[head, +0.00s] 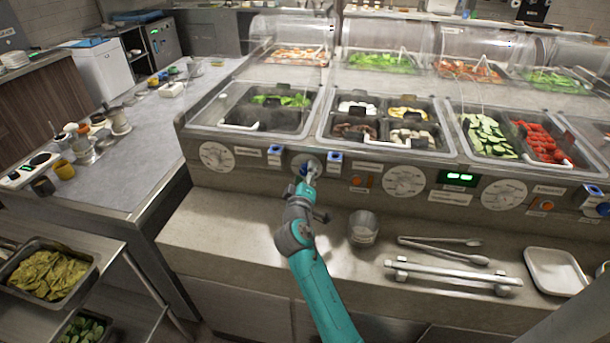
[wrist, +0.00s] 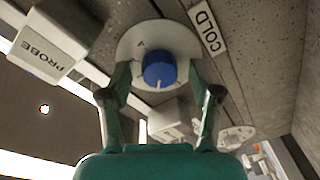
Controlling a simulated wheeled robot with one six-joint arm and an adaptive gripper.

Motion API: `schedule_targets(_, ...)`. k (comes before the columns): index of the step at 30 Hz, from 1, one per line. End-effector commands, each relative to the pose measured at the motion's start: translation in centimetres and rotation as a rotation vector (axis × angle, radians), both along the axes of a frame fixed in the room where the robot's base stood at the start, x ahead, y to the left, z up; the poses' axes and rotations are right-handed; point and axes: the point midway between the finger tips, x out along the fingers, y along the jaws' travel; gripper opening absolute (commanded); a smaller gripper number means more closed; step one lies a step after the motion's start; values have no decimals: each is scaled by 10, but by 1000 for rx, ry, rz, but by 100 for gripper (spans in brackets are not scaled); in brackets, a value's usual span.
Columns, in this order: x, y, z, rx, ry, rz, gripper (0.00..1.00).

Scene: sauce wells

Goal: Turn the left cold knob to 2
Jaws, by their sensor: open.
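The left cold knob is a small blue knob (wrist: 159,69) with a white pointer mark, on a round pale dial plate (wrist: 128,46). A COLD label (wrist: 207,26) is beside it in the wrist view. My gripper (wrist: 159,78) is open, with one finger on each side of the knob. I cannot tell whether the fingers touch it. In the head view my gripper (head: 309,178) is at the counter's front panel and partly hides the knob. The dial numbers are too small to read.
A box marked PROBE (wrist: 46,42) sticks out beside the dial. Large white dials (head: 404,182) and a green display (head: 458,178) line the panel. A metal cup (head: 364,228), tongs (head: 445,250) and a white tray (head: 556,271) are on the ledge below.

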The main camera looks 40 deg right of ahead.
Motion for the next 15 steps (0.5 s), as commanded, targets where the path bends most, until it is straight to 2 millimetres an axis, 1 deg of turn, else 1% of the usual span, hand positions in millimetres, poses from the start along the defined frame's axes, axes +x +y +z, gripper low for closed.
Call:
schedule_targets(7,1,0,0,0,0,0,63)
schedule_targets(8,1,0,0,0,0,0,58)
schedule_targets(9,0,0,0,0,0,0,48)
schedule_targets(11,0,0,0,0,0,0,33)
schedule_targets(12,0,0,0,1,-1,0,23)
schedule_targets(14,1,0,0,0,0,0,8)
schedule_targets(15,0,0,0,1,-1,0,3)
